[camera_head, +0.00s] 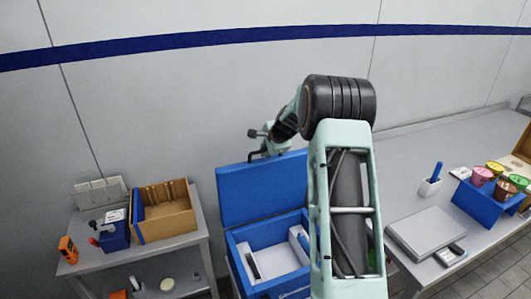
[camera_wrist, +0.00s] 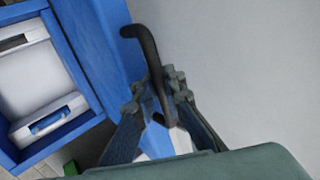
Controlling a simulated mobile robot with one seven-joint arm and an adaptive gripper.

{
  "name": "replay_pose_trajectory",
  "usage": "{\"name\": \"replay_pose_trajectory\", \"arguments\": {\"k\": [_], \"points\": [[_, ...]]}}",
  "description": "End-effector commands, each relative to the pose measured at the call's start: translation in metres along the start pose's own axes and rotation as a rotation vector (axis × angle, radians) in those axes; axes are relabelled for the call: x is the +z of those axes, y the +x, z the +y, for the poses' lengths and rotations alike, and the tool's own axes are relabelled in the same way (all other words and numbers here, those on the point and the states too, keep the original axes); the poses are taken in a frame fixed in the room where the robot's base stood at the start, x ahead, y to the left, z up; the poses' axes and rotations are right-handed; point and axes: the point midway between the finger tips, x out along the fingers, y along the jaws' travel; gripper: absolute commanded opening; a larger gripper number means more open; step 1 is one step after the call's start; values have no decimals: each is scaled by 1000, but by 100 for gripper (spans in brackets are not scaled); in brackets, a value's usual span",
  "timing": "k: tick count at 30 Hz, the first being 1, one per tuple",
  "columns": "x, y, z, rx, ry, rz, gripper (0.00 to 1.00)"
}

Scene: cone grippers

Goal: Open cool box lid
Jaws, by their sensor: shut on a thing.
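The blue cool box (camera_head: 236,262) stands between the two tables with its inside in view. Its blue lid (camera_head: 262,195) stands raised at the back, close to upright. In the wrist view the lid (camera_wrist: 97,45) is the blue panel beside the open box. My gripper (camera_head: 268,146) is at the lid's top edge. In the wrist view my gripper (camera_wrist: 157,92) is shut on a black curved handle (camera_wrist: 146,45), which also shows in the head view (camera_head: 256,156). The join between handle and lid is hidden by the fingers.
White-walled contents lie inside the box. The right table (camera_head: 410,155) bears a scale (camera_head: 425,230) and a blue rack of tubs (camera_head: 478,205). The wall is close behind the lid.

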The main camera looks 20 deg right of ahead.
Motion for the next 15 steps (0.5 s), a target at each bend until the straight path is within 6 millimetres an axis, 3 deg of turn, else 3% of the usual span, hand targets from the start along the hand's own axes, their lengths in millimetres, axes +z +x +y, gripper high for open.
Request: {"name": "replay_pose_trajectory", "arguments": {"k": [11, 12, 15], "points": [[-1, -2, -4, -8, 2, 3, 0], [-1, -2, -4, -8, 2, 3, 11], [-1, -1, -4, -6, 2, 3, 22]]}}
